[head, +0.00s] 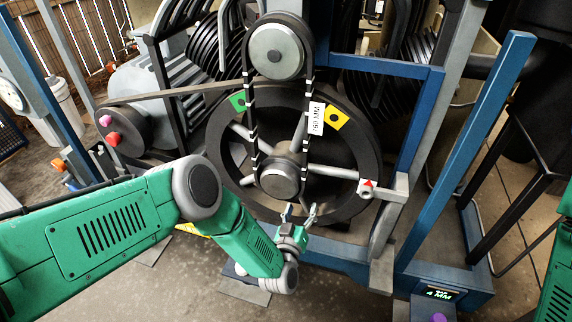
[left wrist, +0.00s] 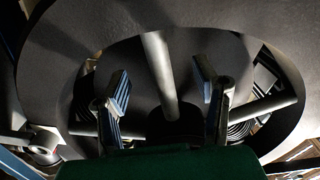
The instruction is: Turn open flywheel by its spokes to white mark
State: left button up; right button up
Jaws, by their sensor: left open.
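The flywheel (head: 365,150) is a large dark ring with grey spokes around a round hub (head: 279,180). Its rim carries a green patch (head: 238,102) and a yellow patch (head: 337,118), each with a dark dot. A pale block with a red triangle (head: 367,187) sits by the right rim; I cannot make out a separate white mark. My left gripper (head: 299,213) is open at the lower part of the wheel, below the hub. In the left wrist view, a spoke (left wrist: 159,72) runs between the spread fingers (left wrist: 165,88), with space on both sides. My right gripper is out of view.
A belt runs from the upper pulley (head: 277,52) down to the hub, beside a white "160 MM" label (head: 316,118). Blue frame posts (head: 478,150) stand at right. A "4 MM" display (head: 438,293) is at lower right. Red and pink knobs (head: 113,139) are at left.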

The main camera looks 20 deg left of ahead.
pick_arm(q)
jog(key=s+p, duration=0.2)
jog(key=s, duration=0.3)
jog(key=shift+s+f, duration=0.15)
jog(key=shift+s, duration=0.05)
